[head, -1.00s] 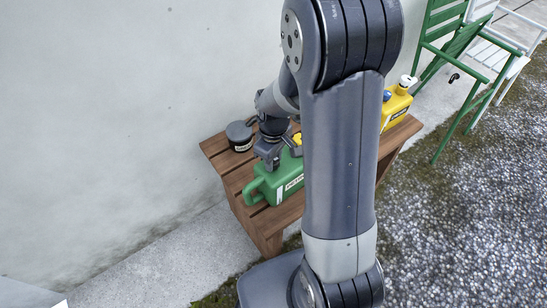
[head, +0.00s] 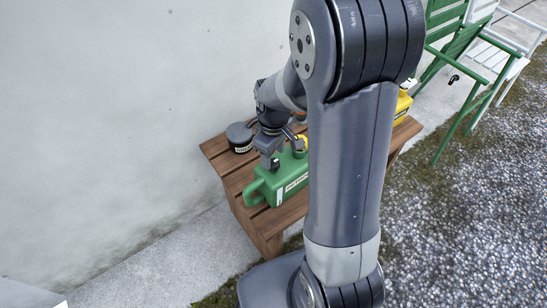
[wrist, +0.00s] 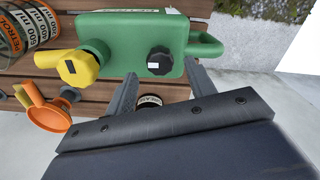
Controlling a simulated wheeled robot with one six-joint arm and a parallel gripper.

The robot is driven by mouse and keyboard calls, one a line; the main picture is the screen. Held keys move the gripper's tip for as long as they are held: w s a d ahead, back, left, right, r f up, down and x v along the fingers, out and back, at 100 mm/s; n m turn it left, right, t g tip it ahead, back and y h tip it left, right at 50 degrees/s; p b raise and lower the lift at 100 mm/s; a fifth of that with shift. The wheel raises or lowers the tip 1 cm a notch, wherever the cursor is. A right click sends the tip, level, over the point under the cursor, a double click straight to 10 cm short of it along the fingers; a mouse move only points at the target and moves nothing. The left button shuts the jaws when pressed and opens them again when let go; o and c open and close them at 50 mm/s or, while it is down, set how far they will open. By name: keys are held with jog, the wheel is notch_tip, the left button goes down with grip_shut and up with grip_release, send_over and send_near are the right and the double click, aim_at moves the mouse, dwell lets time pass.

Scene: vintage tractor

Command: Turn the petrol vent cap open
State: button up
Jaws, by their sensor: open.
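A green can (head: 290,178) lies on the wooden bench, with a black round cap (wrist: 160,61) and a yellow spout (wrist: 77,67) on its face in the wrist view. The black cap has a small white mark; I cannot tell for sure that it is the petrol vent cap. My gripper (wrist: 163,88) is open, its two fingers spread to either side below the black cap and apart from it. In the head view my gripper (head: 273,158) is over the can, and my arm hides part of the can and the bench.
The slatted bench (head: 226,172) stands by a pale wall. A black tin (head: 239,137) sits at its back left, and a yellow can (head: 402,107) at its right end. In the wrist view an orange funnel (wrist: 45,112) and a clear measuring jug (wrist: 35,25) lie left. Green and white chairs stand far right.

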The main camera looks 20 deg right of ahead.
aim_at(274, 162)
notch_tip(274, 162, up, 8)
jog(key=shift+f, duration=0.2)
notch_tip(274, 162, down, 11)
jog(key=shift+r+b, duration=0.1)
jog(key=shift+b, duration=0.2)
dwell(0.4)
jog(key=shift+m, duration=0.3)
jog(key=shift+r, duration=0.1)
